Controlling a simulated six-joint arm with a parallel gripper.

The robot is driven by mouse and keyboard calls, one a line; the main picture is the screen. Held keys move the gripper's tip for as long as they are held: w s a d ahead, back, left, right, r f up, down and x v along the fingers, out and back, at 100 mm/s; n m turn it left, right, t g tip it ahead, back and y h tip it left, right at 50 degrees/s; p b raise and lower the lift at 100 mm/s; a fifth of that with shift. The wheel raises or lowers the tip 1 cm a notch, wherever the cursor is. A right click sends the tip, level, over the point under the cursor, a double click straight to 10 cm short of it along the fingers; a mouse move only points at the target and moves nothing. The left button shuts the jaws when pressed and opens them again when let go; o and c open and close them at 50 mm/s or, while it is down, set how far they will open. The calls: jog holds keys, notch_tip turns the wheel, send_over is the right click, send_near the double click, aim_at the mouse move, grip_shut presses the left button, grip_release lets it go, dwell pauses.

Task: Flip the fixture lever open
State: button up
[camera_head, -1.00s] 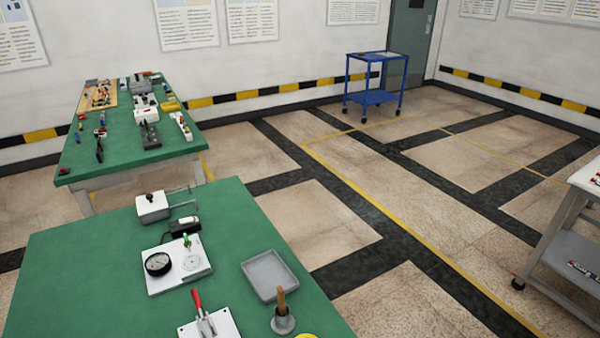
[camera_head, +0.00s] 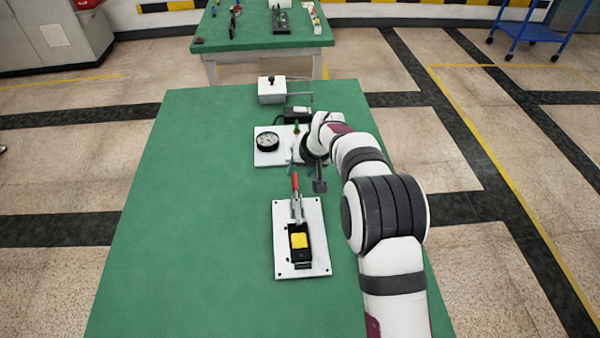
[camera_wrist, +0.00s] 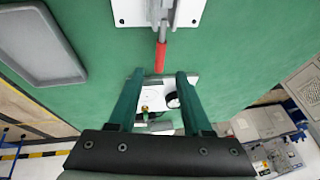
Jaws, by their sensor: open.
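The fixture is a white plate (camera_head: 283,262) on the green table, with a metal toggle clamp, a red-handled lever (camera_head: 295,183) and a block with a yellow top (camera_head: 299,241). In the wrist view the red lever (camera_wrist: 161,54) points toward my gripper, and the white plate (camera_wrist: 128,12) is cut off at the top edge. My gripper (camera_wrist: 160,72) is open and empty. The lever's end lies just ahead of the gap between its two fingers, looking apart from both. In the head view my gripper (camera_head: 305,174) is at the lever's handle end, partly unclear against my arm.
A panel with a round black gauge (camera_head: 267,141) stands just beyond my gripper. Behind it are a small black device (camera_head: 298,112) and a white box with a knob (camera_head: 271,90). A grey tray (camera_wrist: 40,45) shows in the wrist view. The table's left side is clear.

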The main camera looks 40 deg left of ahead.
aim_at(296, 179)
jog(key=x, duration=0.5)
jog(key=shift+a+f, duration=0.15)
jog(key=shift+f, duration=0.1)
grip_shut()
dwell(1.1)
